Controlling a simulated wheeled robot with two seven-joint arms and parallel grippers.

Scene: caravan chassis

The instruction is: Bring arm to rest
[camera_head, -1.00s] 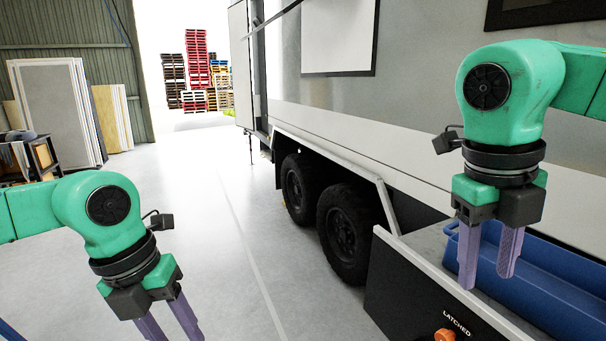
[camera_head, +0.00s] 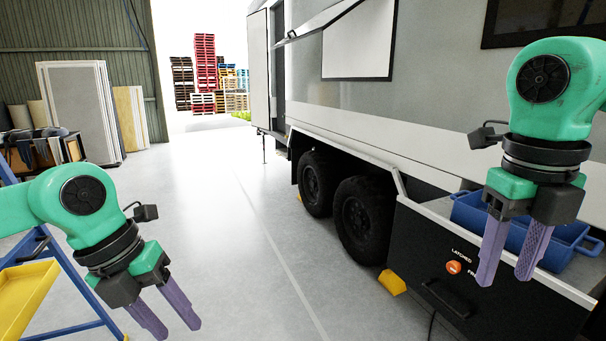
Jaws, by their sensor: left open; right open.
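My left gripper (camera_head: 170,318) is at the lower left of the head view, over the grey floor. Its two purple fingers are apart, with nothing between them, and point down and to the right. My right gripper (camera_head: 506,268) is at the right, its purple fingers apart and pointing down. It appears in front of the blue tray (camera_head: 516,229) and the dark drawer front, and holds nothing. I cannot tell how far it is from the tray. Both arms are green with black wrist joints.
The caravan (camera_head: 420,115) fills the right side, with black wheels (camera_head: 362,220) and a yellow chock (camera_head: 391,282). The dark drawer front (camera_head: 490,300) carries an orange knob (camera_head: 453,267). A blue stand with a yellow tray (camera_head: 25,297) is at lower left. The floor (camera_head: 225,220) between is clear.

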